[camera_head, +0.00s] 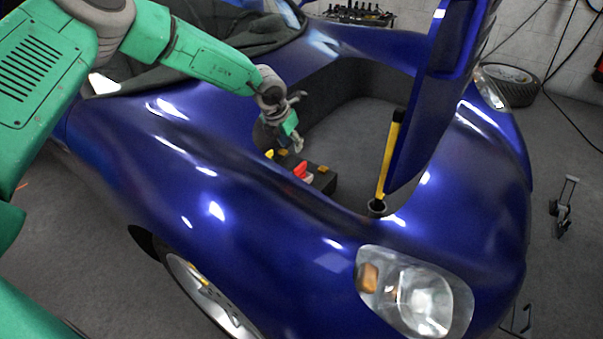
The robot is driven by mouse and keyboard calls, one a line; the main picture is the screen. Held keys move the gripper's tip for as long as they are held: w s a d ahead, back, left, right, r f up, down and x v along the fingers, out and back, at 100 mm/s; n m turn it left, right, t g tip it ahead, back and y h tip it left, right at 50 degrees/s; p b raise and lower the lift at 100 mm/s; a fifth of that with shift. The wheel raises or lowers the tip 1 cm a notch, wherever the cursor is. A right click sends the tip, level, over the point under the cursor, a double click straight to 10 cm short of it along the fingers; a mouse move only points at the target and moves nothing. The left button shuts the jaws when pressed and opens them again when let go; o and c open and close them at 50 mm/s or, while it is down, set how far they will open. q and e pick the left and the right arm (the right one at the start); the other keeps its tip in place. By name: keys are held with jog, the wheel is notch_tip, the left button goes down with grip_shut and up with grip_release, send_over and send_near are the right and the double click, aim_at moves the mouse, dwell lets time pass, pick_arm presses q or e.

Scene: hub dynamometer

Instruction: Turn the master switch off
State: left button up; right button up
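A red handle (302,170), which looks like the master switch, sits on a black box (325,181) inside the open front compartment of the blue car. Yellow-orange pieces show beside it. Its exact position is too small to read. My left gripper (291,147) points down into the compartment, above and slightly left of the red handle, and appears apart from it. The gripper's fingers are small and seen at an angle, so their opening is unclear. I see nothing held in them. My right gripper is out of view.
The blue hood (436,100) stands raised on the right, beside a yellow and black strut (389,155). The fender (225,190) and compartment edge lie in front of the box. The grey compartment floor (352,130) is clear behind the box.

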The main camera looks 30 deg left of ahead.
pick_arm(q)
jog(key=b, duration=0.2)
send_over(300, 166)
jog(key=s+a, duration=0.1)
jog(key=s, duration=0.2)
notch_tip(300, 166, down, 6)
jog(key=shift+w+a+r, duration=0.1)
jog(key=shift+w, duration=0.05)
jog(key=x, duration=0.2)
jog(key=b+x, duration=0.1)
jog(key=x, duration=0.1)
jog(key=d+b+x, duration=0.1)
jog(key=x, duration=0.1)
jog(key=shift+w, duration=0.15)
jog(key=shift+w+f, duration=0.1)
jog(key=shift+f, duration=0.2)
jog(key=shift+a+f, duration=0.15)
jog(key=shift+a, duration=0.2)
jog(key=shift+d, duration=0.15)
jog(key=c, duration=0.7)
jog(key=shift+d, duration=0.1)
grip_shut()
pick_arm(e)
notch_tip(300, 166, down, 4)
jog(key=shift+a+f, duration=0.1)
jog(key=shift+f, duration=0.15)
